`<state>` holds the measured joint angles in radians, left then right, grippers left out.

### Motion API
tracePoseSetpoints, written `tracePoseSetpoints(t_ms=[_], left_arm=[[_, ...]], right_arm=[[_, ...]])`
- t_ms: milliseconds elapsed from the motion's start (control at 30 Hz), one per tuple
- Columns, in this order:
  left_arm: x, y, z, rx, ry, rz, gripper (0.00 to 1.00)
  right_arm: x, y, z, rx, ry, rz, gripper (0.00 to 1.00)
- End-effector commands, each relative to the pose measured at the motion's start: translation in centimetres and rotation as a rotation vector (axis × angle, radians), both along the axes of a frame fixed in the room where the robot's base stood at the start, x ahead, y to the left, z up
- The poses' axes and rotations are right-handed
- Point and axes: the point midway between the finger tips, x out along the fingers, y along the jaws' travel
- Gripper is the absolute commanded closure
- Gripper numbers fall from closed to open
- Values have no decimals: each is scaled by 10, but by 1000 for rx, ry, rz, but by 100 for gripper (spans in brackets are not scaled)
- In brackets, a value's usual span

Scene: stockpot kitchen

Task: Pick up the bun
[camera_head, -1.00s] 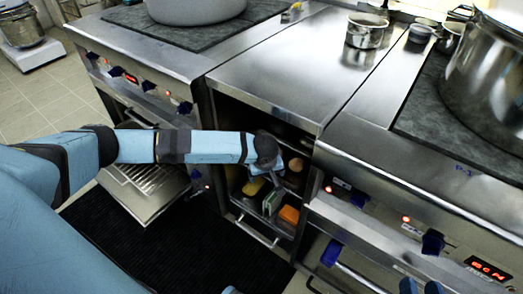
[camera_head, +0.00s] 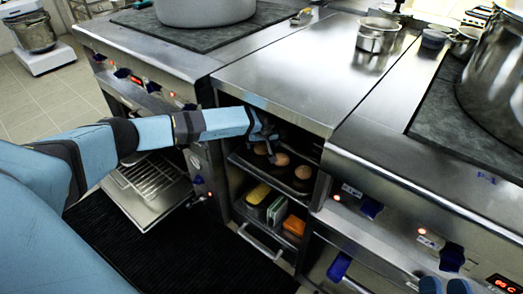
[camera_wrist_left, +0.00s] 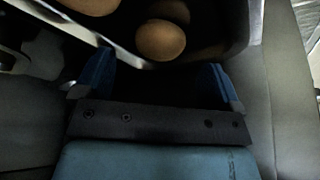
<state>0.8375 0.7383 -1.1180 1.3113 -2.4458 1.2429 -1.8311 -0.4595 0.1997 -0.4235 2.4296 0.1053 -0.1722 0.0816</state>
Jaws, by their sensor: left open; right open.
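Several round brown buns sit on the upper shelf of the open cabinet; one bun (camera_head: 303,172) is at the right and another bun (camera_head: 281,158) lies left of it. My left gripper (camera_head: 266,134) is at the cabinet opening, just above the left part of that shelf, partly in shadow. In the left wrist view its blue fingers (camera_wrist_left: 158,75) are wide apart with nothing between them. A bun (camera_wrist_left: 160,40) lies just beyond the fingertips, between their lines. A second bun (camera_wrist_left: 95,5) is cut off at the top. My right gripper (camera_head: 444,286) shows only its blue fingertips, apart, at the bottom edge.
The steel counter (camera_head: 290,65) overhangs the cabinet. The lower shelf holds a yellow item (camera_head: 257,194), a pale green-white item (camera_head: 277,211) and an orange item (camera_head: 294,226). A door or rack (camera_head: 150,190) hangs open at the left. Stoves flank the cabinet.

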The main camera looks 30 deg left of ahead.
Motion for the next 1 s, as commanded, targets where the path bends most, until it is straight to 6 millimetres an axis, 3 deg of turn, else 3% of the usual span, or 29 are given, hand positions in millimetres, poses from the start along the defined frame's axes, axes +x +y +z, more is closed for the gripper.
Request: tracePoseSetpoints(t_ms=[200,533,767,1000], left_arm=[[9,7,-34,-1,2,2,10],[11,10,-40,-1,1,1,10],[11,10,-40,-1,1,1,61],[11,10,-40,-2,1,1,64]], right_arm=[[2,1,-20,-27,50,15,57],[2,2,-23,-36,67,19,57],[2,2,-23,-36,67,19,57],[2,2,-23,-34,67,19,57]])
